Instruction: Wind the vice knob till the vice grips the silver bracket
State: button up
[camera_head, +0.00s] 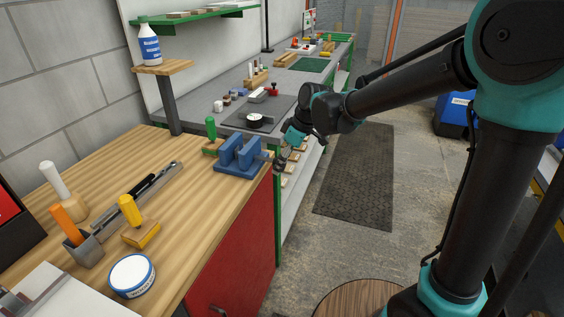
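The blue vice (239,158) stands at the far right corner of the wooden bench, with two upright blue jaws. I cannot make out the silver bracket between or beside the jaws at this size. My gripper (281,159) is just right of the vice, at the bench edge, with its dark fingers pointing down and toward the vice's right end. The vice knob is not visible; my gripper may hide it. Whether the fingers are open, shut or touching the vice is too small to tell.
A post with a shelf (165,95) rises behind. The floor right of the bench is open.

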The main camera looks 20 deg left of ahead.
jog(key=shift+c, duration=1.3)
jog(key=shift+w+m+g, duration=0.15)
jog(key=shift+m+g, duration=0.15)
jog(key=shift+g, duration=0.6)
jog(key=shift+c, duration=0.2)
jog(key=shift+g, duration=1.3)
jog(key=o, duration=1.2)
jog(key=shift+c, duration=0.2)
jog(key=v, duration=1.2)
jog(key=shift+d, duration=0.15)
jog(key=shift+f, duration=0.1)
